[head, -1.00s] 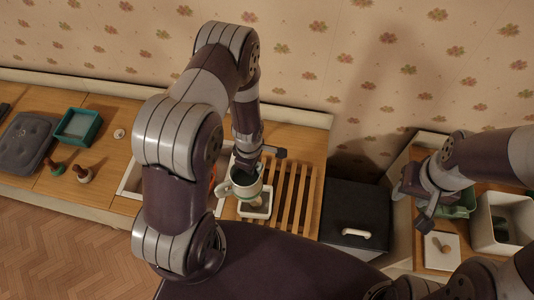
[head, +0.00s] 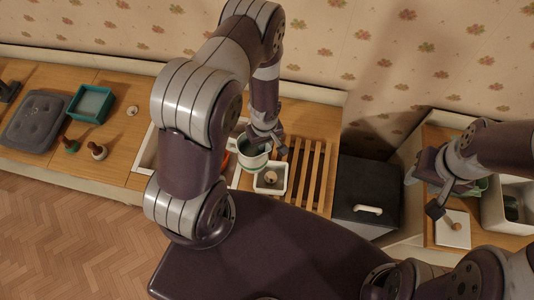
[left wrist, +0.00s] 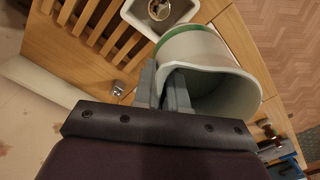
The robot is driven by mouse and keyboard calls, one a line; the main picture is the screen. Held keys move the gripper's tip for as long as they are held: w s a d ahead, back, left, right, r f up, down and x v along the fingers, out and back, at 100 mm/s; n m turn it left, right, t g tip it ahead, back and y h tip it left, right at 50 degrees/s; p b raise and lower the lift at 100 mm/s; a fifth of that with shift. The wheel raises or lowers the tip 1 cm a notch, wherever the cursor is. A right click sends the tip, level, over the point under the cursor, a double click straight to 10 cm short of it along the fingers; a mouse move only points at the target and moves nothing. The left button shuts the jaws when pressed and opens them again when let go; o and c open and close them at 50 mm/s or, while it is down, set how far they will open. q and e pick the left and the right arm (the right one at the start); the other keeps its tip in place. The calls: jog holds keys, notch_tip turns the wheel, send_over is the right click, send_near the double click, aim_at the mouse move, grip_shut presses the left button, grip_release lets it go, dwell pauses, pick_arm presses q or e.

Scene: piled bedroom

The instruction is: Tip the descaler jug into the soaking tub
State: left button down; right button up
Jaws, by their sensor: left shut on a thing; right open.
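A white jug with a green band (head: 252,158) is held in my left gripper (head: 266,136), over the counter beside the slatted rack. In the left wrist view the jug (left wrist: 205,50) shows its open mouth, with the fingers (left wrist: 163,88) shut at its wall near the rim. I cannot tell how far it tilts or what it holds. A white-rimmed tub (head: 149,152) set in the counter, probably the soaking tub, is largely hidden behind my left arm. My right gripper (head: 437,205) is open and empty above the right-hand counter.
A small white dish (head: 271,178) stands close to the jug, before the wooden slats (head: 306,165). A black lidded bin (head: 367,190) fills the gap between counters. A teal tray (head: 90,103), grey cushion (head: 37,122) and two stampers (head: 97,150) lie left. A white container (head: 510,205) stands right.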

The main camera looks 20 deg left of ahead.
dwell(0.4)
pick_arm(q)
jog(key=shift+f, duration=0.1)
dwell(0.3)
notch_tip(320, 180, down, 5)
jog(key=b, duration=0.5)
dwell(0.4)
dwell(0.4)
